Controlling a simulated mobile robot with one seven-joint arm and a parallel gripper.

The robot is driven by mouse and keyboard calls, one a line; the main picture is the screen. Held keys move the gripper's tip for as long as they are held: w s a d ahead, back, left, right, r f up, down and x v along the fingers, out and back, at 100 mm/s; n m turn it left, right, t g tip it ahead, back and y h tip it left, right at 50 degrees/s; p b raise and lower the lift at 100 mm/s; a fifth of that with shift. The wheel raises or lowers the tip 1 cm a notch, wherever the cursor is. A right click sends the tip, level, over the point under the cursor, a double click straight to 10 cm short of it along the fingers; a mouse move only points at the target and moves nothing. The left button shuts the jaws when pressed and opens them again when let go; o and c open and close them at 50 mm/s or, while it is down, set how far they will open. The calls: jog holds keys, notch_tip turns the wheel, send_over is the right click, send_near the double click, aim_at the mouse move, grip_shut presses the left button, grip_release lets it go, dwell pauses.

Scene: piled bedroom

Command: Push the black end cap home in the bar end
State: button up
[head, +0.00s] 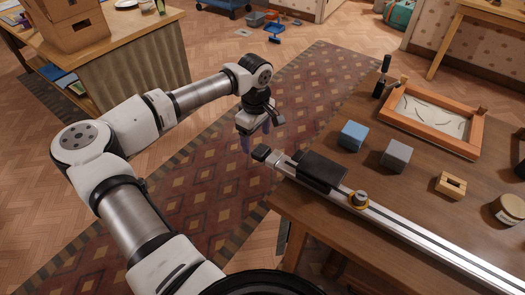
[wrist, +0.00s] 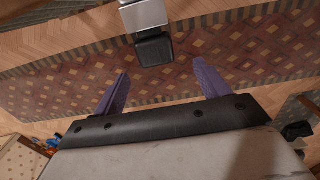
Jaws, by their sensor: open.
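The black end cap (head: 261,153) sits at the near-left end of a silver metal bar (head: 420,237) that lies along the table and overhangs its edge. In the wrist view the end cap (wrist: 154,50) hangs from the bar end (wrist: 143,15), just beyond my fingertips and between their lines. My gripper (head: 256,140) is open and empty, pointing down just beyond the bar end in the head view. Its purple fingers (wrist: 161,85) stand apart, not touching the cap.
Open floor lies beyond the bar end.

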aim_at(259, 149)
jog(key=shift+d+f+p, duration=0.2)
jog(key=shift+f+p, duration=0.15)
notch_tip(259, 149, down, 4)
jog(key=shift+d+f+p, duration=0.15)
jog(key=shift+p, duration=0.6)
jog(key=shift+c, duration=0.4)
jog(key=c, duration=1)
